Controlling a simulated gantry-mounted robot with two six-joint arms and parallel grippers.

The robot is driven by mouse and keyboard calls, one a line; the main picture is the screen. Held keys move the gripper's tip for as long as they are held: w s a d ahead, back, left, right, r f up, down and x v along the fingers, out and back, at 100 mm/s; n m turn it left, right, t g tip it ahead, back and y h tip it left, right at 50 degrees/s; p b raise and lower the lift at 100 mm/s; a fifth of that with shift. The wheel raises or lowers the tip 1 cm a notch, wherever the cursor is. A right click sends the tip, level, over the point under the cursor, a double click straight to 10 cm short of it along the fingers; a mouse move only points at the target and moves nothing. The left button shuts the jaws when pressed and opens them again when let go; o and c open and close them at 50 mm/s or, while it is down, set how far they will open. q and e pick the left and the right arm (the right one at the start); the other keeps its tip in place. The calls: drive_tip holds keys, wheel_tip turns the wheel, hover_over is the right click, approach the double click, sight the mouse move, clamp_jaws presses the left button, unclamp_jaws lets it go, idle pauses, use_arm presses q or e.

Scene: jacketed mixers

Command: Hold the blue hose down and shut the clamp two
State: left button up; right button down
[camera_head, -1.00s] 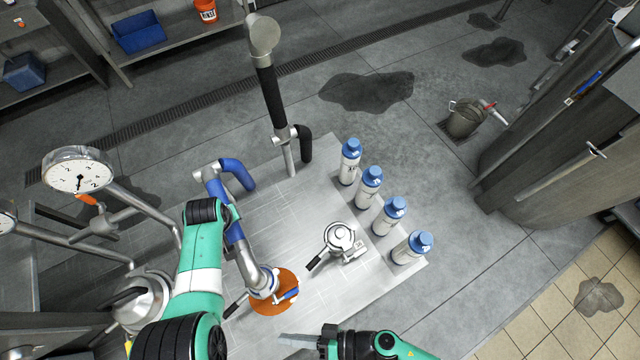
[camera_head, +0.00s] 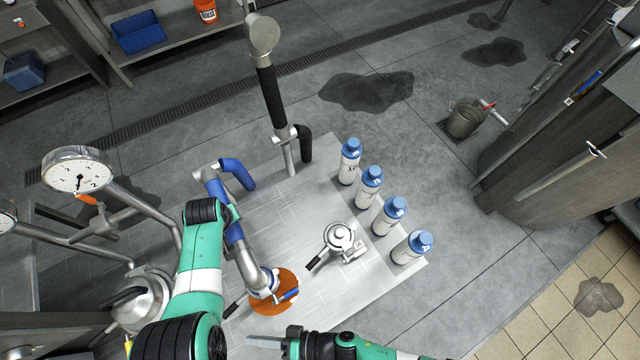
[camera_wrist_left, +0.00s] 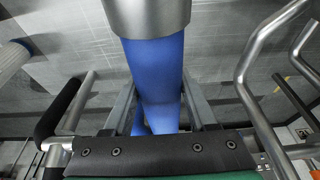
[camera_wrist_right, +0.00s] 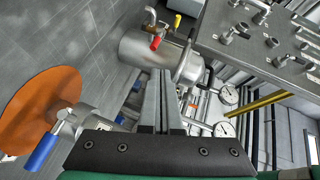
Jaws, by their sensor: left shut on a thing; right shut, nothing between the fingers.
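The blue hose (camera_head: 234,232) runs down to a steel end at a port on an orange disc (camera_head: 261,309). My left gripper (camera_wrist_left: 157,112) is shut around the blue hose, which also shows in the left wrist view (camera_wrist_left: 155,75), just below a steel collar. A clamp with a blue handle (camera_head: 289,295) is at the hose's lower end; it also shows in the right wrist view (camera_wrist_right: 44,150). I cannot read which clamp is number two. My right gripper (camera_head: 252,340) is shut and empty, in front of the orange disc and apart from the clamp.
A second steel port (camera_head: 340,238) with a black-handled clamp stands on the steel plate (camera_head: 300,215). Several blue-capped bottles (camera_head: 370,187) line the plate's right edge. A black-sleeved pipe (camera_head: 271,95) stands behind. A gauge (camera_head: 78,170) and pipes crowd the left.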

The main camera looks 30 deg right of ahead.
use_arm(q)
drive_tip(key=o, duration=1.3)
use_arm(e)
drive_tip(key=d+n+g, duration=0.1)
drive_tip(key=d, duration=2)
drive_tip(key=shift+s+r+g+y, duration=0.3)
drive_tip(key=shift+s+g+y, duration=0.1)
use_arm(q)
wheel_tip(320, 180, up, 7)
drive_tip(key=p, duration=0.7)
drive_tip(key=shift+r, duration=0.1)
use_arm(e)
wheel_tip(320, 180, up, 7)
